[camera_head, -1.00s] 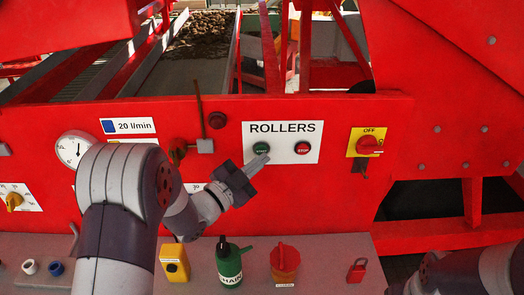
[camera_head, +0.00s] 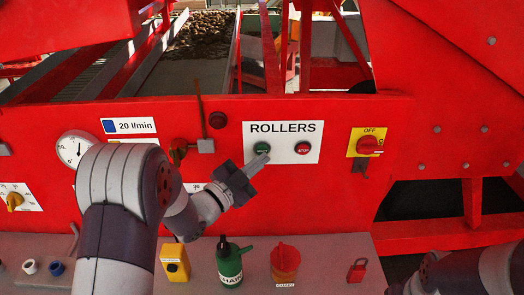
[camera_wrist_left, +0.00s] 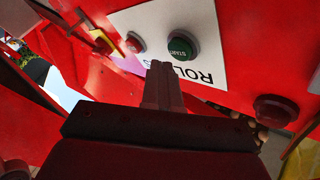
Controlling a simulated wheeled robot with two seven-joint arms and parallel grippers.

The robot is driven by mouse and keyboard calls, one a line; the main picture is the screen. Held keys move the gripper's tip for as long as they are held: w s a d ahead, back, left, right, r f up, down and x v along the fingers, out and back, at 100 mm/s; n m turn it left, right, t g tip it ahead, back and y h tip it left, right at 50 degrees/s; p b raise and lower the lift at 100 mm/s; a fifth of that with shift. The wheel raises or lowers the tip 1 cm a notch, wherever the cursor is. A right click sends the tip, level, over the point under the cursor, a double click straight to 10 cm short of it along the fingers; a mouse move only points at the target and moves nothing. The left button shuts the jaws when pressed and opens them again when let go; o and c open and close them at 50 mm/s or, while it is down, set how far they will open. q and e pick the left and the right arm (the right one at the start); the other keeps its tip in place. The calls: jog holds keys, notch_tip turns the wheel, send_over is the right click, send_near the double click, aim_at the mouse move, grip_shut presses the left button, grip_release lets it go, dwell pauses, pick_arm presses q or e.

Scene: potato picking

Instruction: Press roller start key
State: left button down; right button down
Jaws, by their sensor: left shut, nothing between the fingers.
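The ROLLERS panel (camera_head: 283,133) is a white plate on the red machine front. It carries a green start key (camera_head: 261,147) on the left and a red stop key (camera_head: 302,148) on the right. My left gripper (camera_head: 262,161) is shut and empty, with its fingertips just below the green key. In the left wrist view the shut fingers (camera_wrist_left: 161,70) point toward the green START key (camera_wrist_left: 183,46), with a small gap showing in the picture. The red key (camera_wrist_left: 134,42) is beside it. My right gripper is out of view; only part of that arm shows at lower right.
A yellow switch plate marked OFF (camera_head: 366,142) is right of the panel. A rod lever (camera_head: 200,115) and a gauge (camera_head: 75,148) are to the left. On the ledge below stand a yellow box (camera_head: 174,262), a green bottle (camera_head: 229,265) and an orange-red container (camera_head: 285,262).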

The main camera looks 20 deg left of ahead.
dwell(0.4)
pick_arm(q)
jog(key=shift+w+a+b, duration=0.1)
jog(key=shift+w+b, duration=0.2)
jog(key=shift+w, duration=0.15)
jog(key=shift+w+a, duration=0.15)
jog(key=shift+w, duration=0.2)
dwell(0.6)
jog(key=shift+b, duration=0.3)
jog(key=shift+s+d, duration=0.25)
jog(key=shift+s, duration=0.55)
